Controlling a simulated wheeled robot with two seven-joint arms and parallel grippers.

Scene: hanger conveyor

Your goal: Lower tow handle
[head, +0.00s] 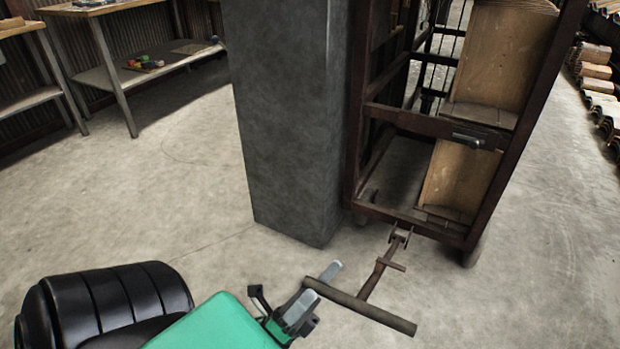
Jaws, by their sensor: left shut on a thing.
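The tow handle (362,307) is a rusty brown bar with a crosspiece at its near end. Its shaft runs from a hinge bracket at the foot of the cart (409,218) toward me, and the crosspiece looks low, in front of the cart. My left gripper (314,286) is shut on the left end of the crosspiece, with one grey finger on each side. I cannot tell how far the handle is above the floor. My right gripper is out of view.
A wide grey pillar (283,130) stands just left of the cart, behind the handle. A workbench with a lower shelf (150,64) is at the back left. Stacked curved pieces (598,85) line the right edge. The concrete floor (540,270) around the handle is clear.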

